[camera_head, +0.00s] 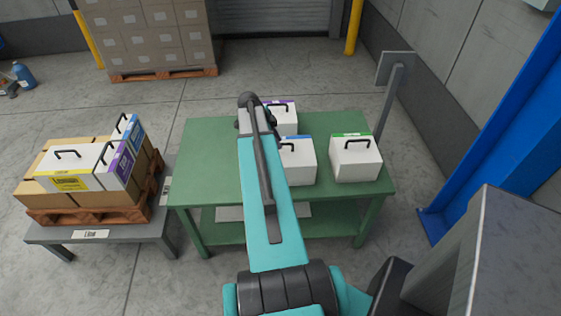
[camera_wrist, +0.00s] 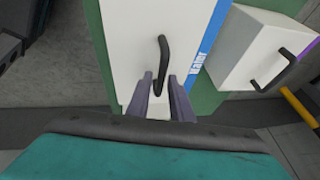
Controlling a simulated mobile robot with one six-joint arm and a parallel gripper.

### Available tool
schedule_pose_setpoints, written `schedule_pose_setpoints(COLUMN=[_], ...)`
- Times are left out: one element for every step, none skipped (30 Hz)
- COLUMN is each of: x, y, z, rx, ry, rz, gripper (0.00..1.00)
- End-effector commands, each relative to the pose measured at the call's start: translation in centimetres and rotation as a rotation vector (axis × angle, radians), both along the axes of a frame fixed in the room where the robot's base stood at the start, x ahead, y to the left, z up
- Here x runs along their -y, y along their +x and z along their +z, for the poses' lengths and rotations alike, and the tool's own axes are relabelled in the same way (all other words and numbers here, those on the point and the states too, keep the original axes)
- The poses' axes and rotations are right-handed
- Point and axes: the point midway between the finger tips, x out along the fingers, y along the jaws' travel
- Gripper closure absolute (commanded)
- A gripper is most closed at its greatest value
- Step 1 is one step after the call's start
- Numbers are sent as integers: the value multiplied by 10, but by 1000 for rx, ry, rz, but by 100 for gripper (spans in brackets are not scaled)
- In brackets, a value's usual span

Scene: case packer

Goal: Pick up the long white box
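A white box with a blue stripe and a black handle (camera_head: 301,165) stands on the green table, partly hidden behind my arm. It also fills the middle of the wrist view (camera_wrist: 128,42), where it looks long. My gripper (camera_wrist: 161,82) is over this box. Its two fingers are apart, on either side of the near end of the black handle (camera_wrist: 163,60), with a gap visible between them. I cannot tell whether the fingers reach down around the handle. In the head view, the fingers are hidden by the arm.
A purple-striped white box (camera_head: 284,120) stands behind, and a green-striped one (camera_head: 355,160) to the right, on the green table (camera_head: 205,160). More white boxes (camera_head: 70,168) lie on cartons on a pallet at left. A grey post (camera_head: 390,100) stands beside the table.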

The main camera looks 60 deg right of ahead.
Motion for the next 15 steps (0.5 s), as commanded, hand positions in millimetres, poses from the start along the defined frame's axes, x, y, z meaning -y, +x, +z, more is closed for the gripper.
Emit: schedule_pose_setpoints(x=[3, 4, 6, 7, 8, 10, 11, 12, 13, 14, 15, 16, 17, 17, 17], y=[-1, -2, -3, -4, -4, -5, -6, -6, -7, -8, -8, -8, -9, -9, -10], z=[-1, -3, -6, -8, -10, -13, -15, -18, -22, -24, -26, -28, -30, -32, -33], rx=[-1, 0, 0, -2, -2, -1, 0, 0, -2, -2, -2, -1, 0, 0, 0], ry=[1, 1, 1, 1, 1, 0, 1, 1, 0, 1, 0, -1, 0, -1, 0], rz=[-2, -1, 0, -1, -1, -1, 0, 0, 0, 0, 0, 0, 0, 0, 0], gripper=[80, 80, 80, 80, 80, 80, 80, 80, 80, 80, 80, 80, 80, 80, 80])
